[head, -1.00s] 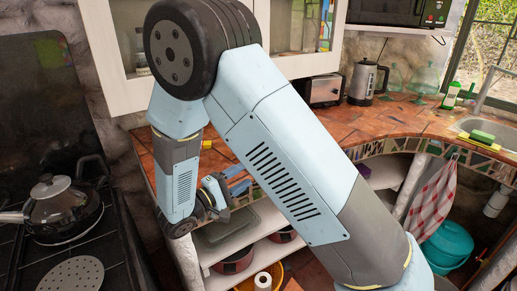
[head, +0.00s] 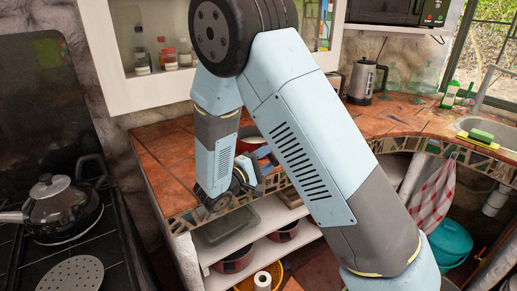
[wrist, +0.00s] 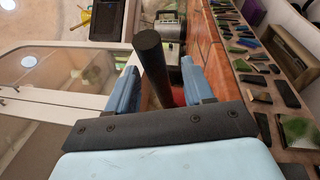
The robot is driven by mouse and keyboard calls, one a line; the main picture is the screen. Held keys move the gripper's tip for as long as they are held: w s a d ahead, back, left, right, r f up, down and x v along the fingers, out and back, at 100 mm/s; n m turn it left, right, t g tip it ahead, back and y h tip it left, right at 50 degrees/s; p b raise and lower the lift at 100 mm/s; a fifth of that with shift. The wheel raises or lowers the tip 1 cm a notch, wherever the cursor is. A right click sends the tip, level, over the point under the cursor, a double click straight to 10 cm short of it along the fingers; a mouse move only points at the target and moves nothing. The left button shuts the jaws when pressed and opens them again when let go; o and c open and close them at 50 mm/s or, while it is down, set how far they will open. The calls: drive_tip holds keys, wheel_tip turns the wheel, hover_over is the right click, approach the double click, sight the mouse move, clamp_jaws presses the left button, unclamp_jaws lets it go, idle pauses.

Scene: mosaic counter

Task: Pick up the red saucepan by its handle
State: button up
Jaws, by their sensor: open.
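The red saucepan (head: 250,133) stands on the tiled counter, partly hidden behind my arm in the head view. In the wrist view its black handle (wrist: 152,60) points toward the camera between my two blue fingers, and a bit of its red body (wrist: 179,95) shows below. My gripper (wrist: 159,75) is open, with a finger on each side of the handle and visible gaps. In the head view my gripper (head: 264,160) is beside the pan at the counter's front edge; contact cannot be told.
The tiled counter (head: 165,165) runs back and right, with a toaster and a kettle (head: 362,82) behind. A wall cabinet (head: 115,60) hangs above. A stove with a black pot (head: 62,212) is at left. Other red pots (head: 235,262) sit on the shelves below.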

drive_tip(key=shift+w+d, duration=0.3)
drive_tip(key=shift+d, duration=0.05)
drive_tip(key=shift+c, duration=0.3)
clamp_jaws()
drive_tip(key=shift+r, duration=0.1)
idle(0.8)
